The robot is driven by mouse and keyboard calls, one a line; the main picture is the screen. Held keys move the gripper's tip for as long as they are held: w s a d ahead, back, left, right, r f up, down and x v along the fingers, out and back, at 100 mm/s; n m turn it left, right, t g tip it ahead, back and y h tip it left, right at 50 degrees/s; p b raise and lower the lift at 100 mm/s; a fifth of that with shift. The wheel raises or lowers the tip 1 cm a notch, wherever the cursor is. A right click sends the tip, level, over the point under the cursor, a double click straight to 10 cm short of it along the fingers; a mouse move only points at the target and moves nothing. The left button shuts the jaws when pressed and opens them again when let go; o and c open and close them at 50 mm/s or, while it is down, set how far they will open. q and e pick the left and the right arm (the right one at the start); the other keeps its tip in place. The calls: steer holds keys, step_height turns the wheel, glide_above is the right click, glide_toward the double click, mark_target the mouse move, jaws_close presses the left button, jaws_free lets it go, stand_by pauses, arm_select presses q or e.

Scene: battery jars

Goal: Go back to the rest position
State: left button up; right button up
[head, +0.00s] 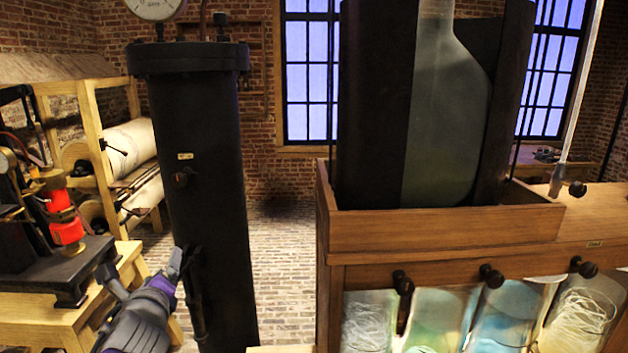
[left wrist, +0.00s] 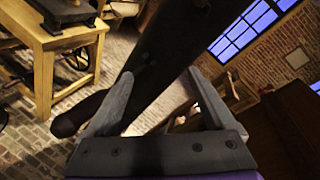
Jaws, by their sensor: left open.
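My left gripper (head: 141,271) is low at the left in the head view, open, beside the lower part of the tall black cylinder (head: 205,140). In the left wrist view its two grey fingers (left wrist: 160,80) stand wide apart. A dark column and a dark rounded bar (left wrist: 85,113) show behind and between the fingers. Whether the fingers touch any of it I cannot tell. The glass battery jars (head: 440,315) stand in a row under the wooden cabinet (head: 440,228) at the right. My right gripper is in neither view.
A wooden table (head: 45,308) with a machine with red coils (head: 66,230) stands at the left. A wooden rack (head: 88,110) holds pale rolls behind it. A large glass bottle (head: 448,115) stands in the cabinet's top. Brick floor (head: 285,255) is clear between cylinder and cabinet.

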arm_select(q)
steer(key=s+d+f+n+g+h, duration=0.2)
steer(key=s+d+f+n+g, duration=0.2)
steer(key=s+f+n, duration=0.7)
steer(key=s+d+f+n+g+h, duration=0.2)
steer(key=s+d+f+n, duration=0.6)
steer(key=f, duration=0.8)
steer(key=s+n+g, duration=0.2)
steer(key=s+n, duration=0.1)
steer(key=n, duration=0.2)
steer(key=shift+s+g+h, duration=0.3)
steer(key=shift+s+h, duration=0.1)
